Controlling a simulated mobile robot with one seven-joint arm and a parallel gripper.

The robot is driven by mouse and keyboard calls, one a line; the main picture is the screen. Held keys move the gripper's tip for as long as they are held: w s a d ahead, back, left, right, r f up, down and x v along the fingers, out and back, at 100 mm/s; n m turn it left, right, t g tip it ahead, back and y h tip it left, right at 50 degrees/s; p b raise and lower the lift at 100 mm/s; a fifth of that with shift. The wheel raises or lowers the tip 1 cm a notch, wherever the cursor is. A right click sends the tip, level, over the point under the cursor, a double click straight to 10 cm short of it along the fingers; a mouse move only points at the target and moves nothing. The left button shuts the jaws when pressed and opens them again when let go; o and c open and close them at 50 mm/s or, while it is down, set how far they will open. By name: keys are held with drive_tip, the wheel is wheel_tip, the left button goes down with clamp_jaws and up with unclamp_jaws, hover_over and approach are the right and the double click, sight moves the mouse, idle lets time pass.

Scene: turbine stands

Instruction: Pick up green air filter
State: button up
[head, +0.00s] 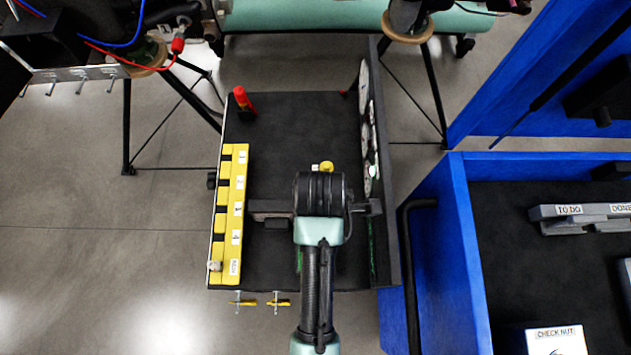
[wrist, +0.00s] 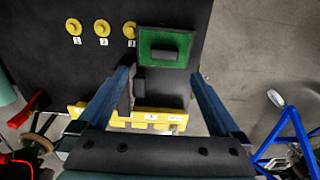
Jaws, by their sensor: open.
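The green air filter (wrist: 152,58) shows in the wrist view as a green panel in a dark frame, with a dark raised block at its middle. It lies ahead of my gripper (wrist: 162,76), which is open with its two fingers spread wide. The filter appears between and just beyond the fingertips, and I see nothing held. A dark upright piece (wrist: 126,92) shows close beside the left finger. In the head view my gripper (head: 318,208) is over the black cart, and my arm hides most of what lies below; only thin green strips show beside it.
A yellow numbered rack (head: 232,215) runs along the cart's left edge. A dark panel (head: 392,180) with round dials stands along its right edge. A red object (head: 243,100) stands at the far left corner. A blue-sided bench (head: 460,230) is at the right. The cart's far middle is clear.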

drive_tip(key=f, duration=0.6)
drive_tip(key=shift+s+f, duration=0.3)
drive_tip(key=shift+s, duration=0.1)
drive_tip(key=shift+a+f+p, duration=0.15)
drive_tip(key=shift+f+p, duration=0.2)
drive_tip(key=shift+f, duration=1.2)
drive_tip(key=shift+a+f+p, duration=0.1)
drive_tip(key=shift+f+p, duration=0.25)
drive_tip(key=shift+f, duration=1.15)
clamp_jaws()
